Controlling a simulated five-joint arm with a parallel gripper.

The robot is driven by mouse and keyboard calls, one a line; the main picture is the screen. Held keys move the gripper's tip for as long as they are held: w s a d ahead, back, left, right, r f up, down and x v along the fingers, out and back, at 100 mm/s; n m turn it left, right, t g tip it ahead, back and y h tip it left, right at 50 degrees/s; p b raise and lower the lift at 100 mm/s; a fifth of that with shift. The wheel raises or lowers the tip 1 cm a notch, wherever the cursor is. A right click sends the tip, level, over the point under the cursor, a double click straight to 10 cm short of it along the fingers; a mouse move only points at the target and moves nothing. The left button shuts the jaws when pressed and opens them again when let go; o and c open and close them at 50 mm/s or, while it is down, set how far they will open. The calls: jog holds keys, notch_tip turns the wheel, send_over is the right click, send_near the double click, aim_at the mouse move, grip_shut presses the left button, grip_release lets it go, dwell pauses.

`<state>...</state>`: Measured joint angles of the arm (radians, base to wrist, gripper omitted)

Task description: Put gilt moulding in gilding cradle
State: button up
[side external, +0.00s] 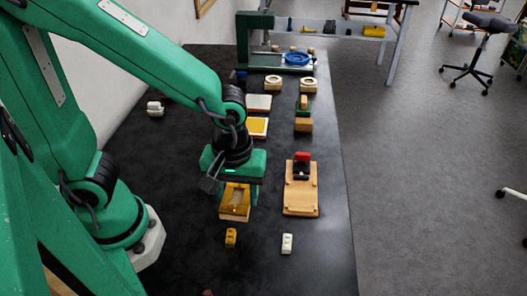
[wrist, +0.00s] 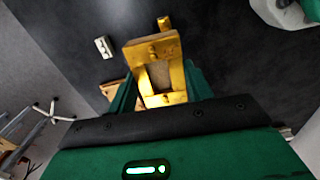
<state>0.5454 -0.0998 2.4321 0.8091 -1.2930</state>
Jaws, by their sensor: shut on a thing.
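My gripper (wrist: 160,90) is shut on a gold, frame-like piece that looks like the gilt moulding (wrist: 152,51), with a tan inner area. The green fingers are on either side of it. In the side view the gold moulding (side external: 235,198) shows just below my gripper, with a pale wooden edge at its near end. I cannot tell whether it touches the table. A light wooden board (side external: 300,201) with small pegs lies to its right, perhaps the gilding cradle; a black and red item stands at its far end. The board's edge shows in the wrist view (wrist: 112,91).
A small gold block (side external: 231,237) and a small white block (side external: 287,243) lie in front. Beyond are a yellow-topped tray (side external: 257,126), wooden blocks (side external: 303,125), two pale rings and a blue dish (side external: 297,58). The black table's (side external: 320,265) near right part is clear.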

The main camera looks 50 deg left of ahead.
jog(key=shift+w, duration=0.1)
dwell(0.3)
jog(key=w+d+r, duration=0.1)
jog(key=w+d, duration=0.7)
jog(key=w, duration=0.1)
jog(key=shift+d, duration=0.25)
jog(key=shift+a, duration=0.1)
send_over(301, 195)
notch_tip(301, 195, down, 7)
jog(key=shift+r, duration=0.1)
jog(key=shift+f, duration=2)
jog(key=shift+f, duration=0.1)
jog(key=o, duration=1)
